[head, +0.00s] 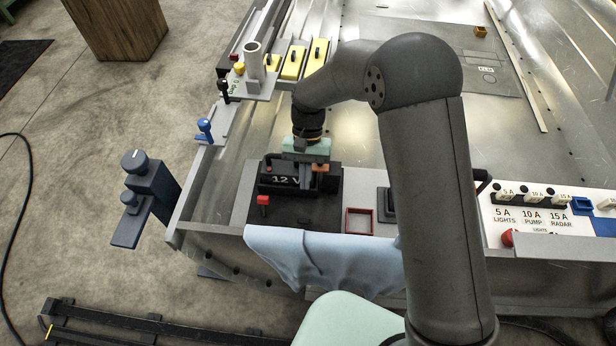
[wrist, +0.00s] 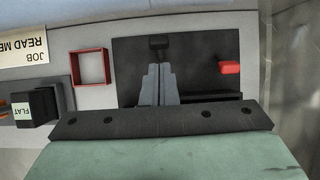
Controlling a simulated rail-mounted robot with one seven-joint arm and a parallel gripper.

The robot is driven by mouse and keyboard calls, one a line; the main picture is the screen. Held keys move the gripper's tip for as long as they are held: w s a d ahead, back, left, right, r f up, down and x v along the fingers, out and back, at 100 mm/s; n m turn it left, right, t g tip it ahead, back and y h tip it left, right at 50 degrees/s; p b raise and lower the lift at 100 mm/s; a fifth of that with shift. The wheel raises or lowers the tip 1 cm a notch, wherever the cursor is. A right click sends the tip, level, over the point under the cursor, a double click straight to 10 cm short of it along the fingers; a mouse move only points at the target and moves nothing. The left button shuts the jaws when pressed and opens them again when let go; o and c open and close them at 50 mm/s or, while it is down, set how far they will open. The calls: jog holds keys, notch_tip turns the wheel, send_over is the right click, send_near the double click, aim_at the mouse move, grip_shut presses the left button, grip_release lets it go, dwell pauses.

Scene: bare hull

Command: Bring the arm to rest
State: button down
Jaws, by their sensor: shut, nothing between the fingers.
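My gripper (head: 304,160) hangs from my arm over the black battery marked 12 V (head: 284,180) in the head view. Its pale green body sits just behind and above the battery. I cannot tell whether it touches the battery. In the wrist view the two grey fingers of my gripper (wrist: 158,78) are together, with nothing seen between them. They point over a black surface (wrist: 202,52). My arm reaches up and bends over from the right of the head view.
A red knob (head: 263,201) stands by the battery. A red-rimmed tray (head: 359,221) lies right of it. A blue-grey cloth (head: 325,257) hangs over the front edge. The fuse panel (head: 535,216) is at right. A grey pipe (head: 254,63) stands upright at back left.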

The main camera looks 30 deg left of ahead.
jog(key=shift+r, duration=0.15)
jog(key=w+d+r+m+t+y+p, duration=0.25)
jog(key=d+r+p, duration=0.35)
jog(key=d+r, duration=1.25)
jog(key=s+d+r+t+p, duration=0.1)
jog(key=s+d+r+p, duration=0.1)
jog(key=s+d+r, duration=0.3)
jog(key=s+d+r+m+t+p, duration=0.1)
jog(key=s+d+r, duration=0.4)
jog(key=d, duration=0.7)
jog(key=s+t+p, duration=0.1)
jog(key=p, duration=0.1)
jog(key=shift+r+p, duration=0.3)
jog(key=shift+r, duration=0.05)
jog(key=shift+w+m, duration=0.1)
jog(key=shift+m, duration=0.15)
